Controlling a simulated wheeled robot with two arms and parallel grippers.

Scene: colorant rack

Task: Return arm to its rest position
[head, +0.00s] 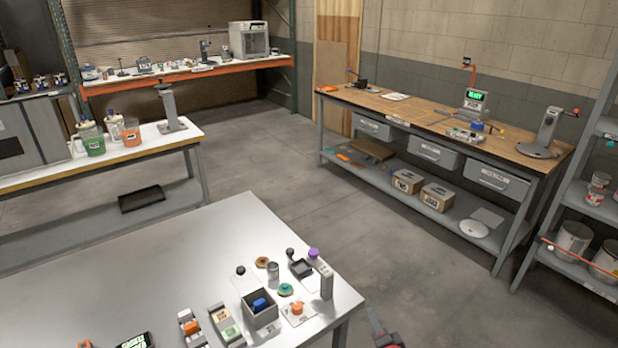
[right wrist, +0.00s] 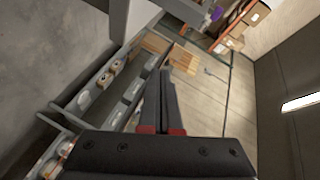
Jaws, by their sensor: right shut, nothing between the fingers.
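My right gripper (head: 373,316) shows at the bottom edge of the head view, just right of the grey table, over the floor. Only its front part is in the picture. In the right wrist view its two dark fingers (right wrist: 158,78) lie together, shut and empty, with red at their bases. My left gripper is not in view.
The near grey table (head: 190,255) carries small items along its front right, including a dark box (head: 260,317) and a grey upright post (head: 326,283). A wooden workbench (head: 415,112) and a shelf rack (head: 597,205) stand right. Open floor (head: 275,165) lies between.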

